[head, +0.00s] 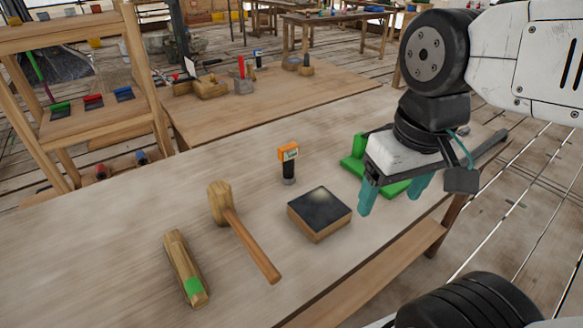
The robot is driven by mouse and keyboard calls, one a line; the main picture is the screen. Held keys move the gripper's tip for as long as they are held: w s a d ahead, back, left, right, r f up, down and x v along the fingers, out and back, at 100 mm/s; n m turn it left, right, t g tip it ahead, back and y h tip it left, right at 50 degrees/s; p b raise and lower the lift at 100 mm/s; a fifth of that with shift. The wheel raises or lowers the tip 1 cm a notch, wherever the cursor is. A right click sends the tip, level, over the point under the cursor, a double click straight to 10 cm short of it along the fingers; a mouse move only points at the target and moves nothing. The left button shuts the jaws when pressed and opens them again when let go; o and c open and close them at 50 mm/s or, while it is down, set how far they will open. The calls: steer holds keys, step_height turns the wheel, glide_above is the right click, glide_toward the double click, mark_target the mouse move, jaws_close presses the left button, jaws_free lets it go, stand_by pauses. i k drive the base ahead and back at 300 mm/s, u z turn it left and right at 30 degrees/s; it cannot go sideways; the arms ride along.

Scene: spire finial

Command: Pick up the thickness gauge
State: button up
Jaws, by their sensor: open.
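A small upright device with an orange head and a black body (288,167), which looks like the thickness gauge, stands on the near wooden table. A small display shows on its orange head. My gripper (393,195) is at the right, above the table's right part, with its two teal fingers apart and nothing seen between them. It is to the right of the gauge and clear of it. The gauge is fully in view.
A dark-topped square block (320,212) sits just in front of the gauge. A wooden mallet (243,229) and a wooden piece with a green patch (184,266) lie left. A green object (353,165) is partly hidden behind my gripper. A shelf (98,128) stands back left.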

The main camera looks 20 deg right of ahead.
mark_target(287, 154)
steer(key=u, duration=1.85)
steer(key=k, duration=1.1)
steer(key=z, duration=1.3)
steer(key=i, duration=1)
steer(key=z, duration=0.05)
